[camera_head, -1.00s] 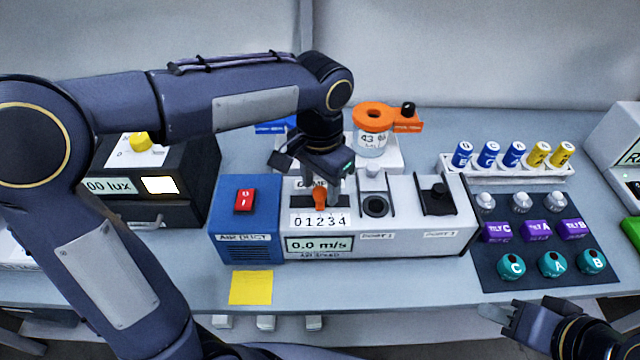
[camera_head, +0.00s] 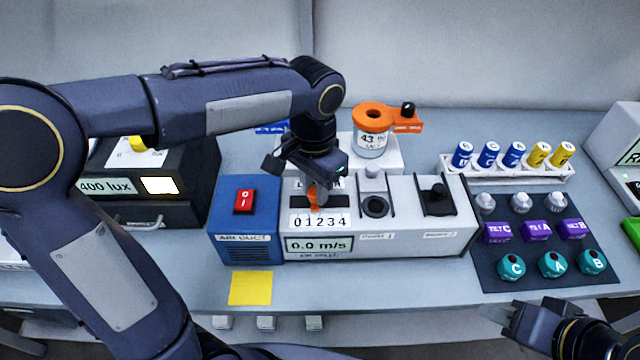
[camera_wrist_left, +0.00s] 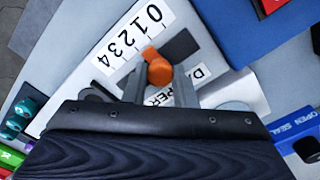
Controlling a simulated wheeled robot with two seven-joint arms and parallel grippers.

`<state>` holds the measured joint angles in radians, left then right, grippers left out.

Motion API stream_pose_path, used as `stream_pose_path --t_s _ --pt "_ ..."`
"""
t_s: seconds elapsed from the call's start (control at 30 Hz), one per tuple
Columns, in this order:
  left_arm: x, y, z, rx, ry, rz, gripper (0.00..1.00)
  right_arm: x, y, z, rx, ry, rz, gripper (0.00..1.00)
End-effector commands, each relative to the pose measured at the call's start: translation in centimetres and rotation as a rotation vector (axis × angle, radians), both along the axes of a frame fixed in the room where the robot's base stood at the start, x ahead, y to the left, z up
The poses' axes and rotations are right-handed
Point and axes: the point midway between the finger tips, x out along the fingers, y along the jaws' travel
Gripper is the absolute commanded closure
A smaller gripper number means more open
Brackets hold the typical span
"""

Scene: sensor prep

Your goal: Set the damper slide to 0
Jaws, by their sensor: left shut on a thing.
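The damper slide's orange knob (camera_head: 313,195) stands in a dark slot on the white panel of the air duct unit, behind a printed 0 1 2 3 4 scale (camera_head: 320,222). It stands around the 1 to 2 marks; the exact mark is hard to tell. My left gripper (camera_head: 316,184) reaches down from above and is shut on the knob. The left wrist view shows the knob (camera_wrist_left: 158,68) between both fingers, with dark slot showing on the 0 side. My right gripper (camera_head: 502,316) is at the lower right, away from the unit; its opening is unclear.
The blue duct end (camera_head: 246,228) with a red switch (camera_head: 244,202) is left of the scale; the display (camera_head: 319,245) reads 0.0 m/s. A jar with an orange lid (camera_head: 372,118) stands behind. A lux box (camera_head: 165,190) is left, and a mat with knobs (camera_head: 520,275) right.

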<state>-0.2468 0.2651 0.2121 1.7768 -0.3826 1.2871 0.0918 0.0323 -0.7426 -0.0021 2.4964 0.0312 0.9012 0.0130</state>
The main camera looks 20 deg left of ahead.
Motion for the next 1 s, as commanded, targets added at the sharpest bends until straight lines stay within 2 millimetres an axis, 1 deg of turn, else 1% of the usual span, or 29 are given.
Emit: stream_pose_path --t_s 0.03,0.1,0.2,0.5,0.53,0.67,0.7,0.93,1.0 --pt "-0.2 1.2 0.1 0.003 -0.001 0.007 1.00 0.0 0.0 0.0 0.000 0.000 0.000 0.64" --pt "-0.5 2.3 0.1 0.002 -0.002 0.007 1.00 0.0 0.0 0.0 0.000 0.000 0.000 0.64" --pt "-0.9 3.2 0.1 0.002 -0.002 0.004 1.00 0.0 0.0 0.0 0.000 0.000 0.000 0.64" --pt "-0.9 3.5 0.1 0.005 -0.001 0.003 1.00 0.0 0.0 0.0 0.000 0.000 0.000 0.64" --pt "-0.9 3.5 0.1 0.005 -0.001 0.003 0.72 0.0 0.0 0.0 0.000 0.000 0.000 0.64" --pt "-0.9 3.4 0.1 0.004 0.000 0.003 0.55 0.0 0.0 0.0 0.000 0.000 0.000 0.64" --pt "-0.9 3.4 0.0 0.004 -0.001 0.003 0.53 0.0 0.0 0.0 0.000 0.000 0.000 0.64" --pt "-0.9 3.3 0.1 0.003 -0.001 0.001 0.53 0.0 0.0 0.0 0.000 0.000 0.000 0.64" --pt "-0.9 3.3 0.4 0.002 -0.002 0.001 0.53 0.0 0.0 0.0 0.000 0.000 0.000 0.64"
